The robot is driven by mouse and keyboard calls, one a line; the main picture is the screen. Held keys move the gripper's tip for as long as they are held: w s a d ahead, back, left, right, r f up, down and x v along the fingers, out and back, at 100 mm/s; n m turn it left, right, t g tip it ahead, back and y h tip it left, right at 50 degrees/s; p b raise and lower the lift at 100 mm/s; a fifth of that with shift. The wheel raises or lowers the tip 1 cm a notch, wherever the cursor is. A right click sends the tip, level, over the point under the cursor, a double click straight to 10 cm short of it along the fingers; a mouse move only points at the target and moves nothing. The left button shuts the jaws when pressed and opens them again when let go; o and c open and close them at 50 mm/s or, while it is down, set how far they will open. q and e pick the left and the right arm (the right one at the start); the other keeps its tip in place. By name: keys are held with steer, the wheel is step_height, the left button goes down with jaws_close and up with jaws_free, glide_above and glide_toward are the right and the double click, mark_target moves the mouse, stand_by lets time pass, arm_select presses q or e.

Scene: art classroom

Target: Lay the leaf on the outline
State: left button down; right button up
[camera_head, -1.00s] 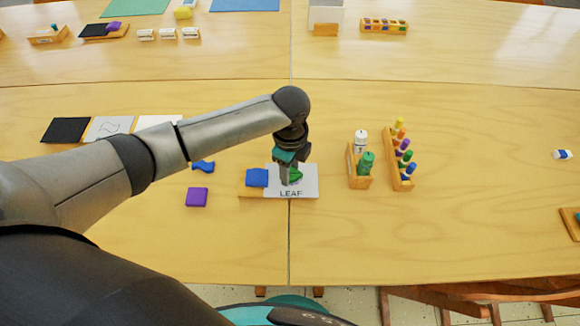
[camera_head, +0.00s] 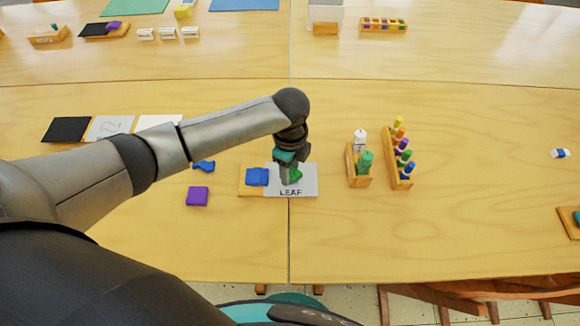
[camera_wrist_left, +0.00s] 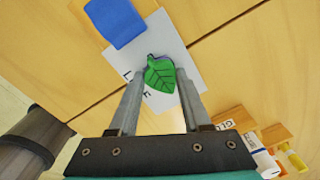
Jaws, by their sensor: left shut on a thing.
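The green leaf (camera_head: 295,175) is between the fingers of my left gripper (camera_head: 290,181), low over the white card (camera_head: 307,188) marked LEAF. In the left wrist view the leaf (camera_wrist_left: 160,74) lies between the two fingertips of the gripper (camera_wrist_left: 160,85), which is shut on it, with the card (camera_wrist_left: 181,51) beneath. The outline on the card is hidden by the leaf and fingers. I cannot tell whether the leaf touches the card. My right gripper is not in view.
A blue piece (camera_head: 257,177) sits on the wooden board left of the card. A blue fish-like shape (camera_head: 204,165) and a purple block (camera_head: 197,196) lie further left. Wooden holders with a glue bottle (camera_head: 360,139) and several coloured tubes (camera_head: 404,156) stand to the right. The table's front middle is clear.

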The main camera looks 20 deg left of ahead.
arm_select(q)
steer(key=shift+f+p, duration=0.2)
steer(key=shift+p, duration=0.7)
stand_by(1.4)
steer(key=shift+c, duration=1.4)
jaws_free()
steer(key=shift+o, duration=1.2)
steer(key=shift+r+p, duration=3)
steer(key=shift+p, duration=0.5)
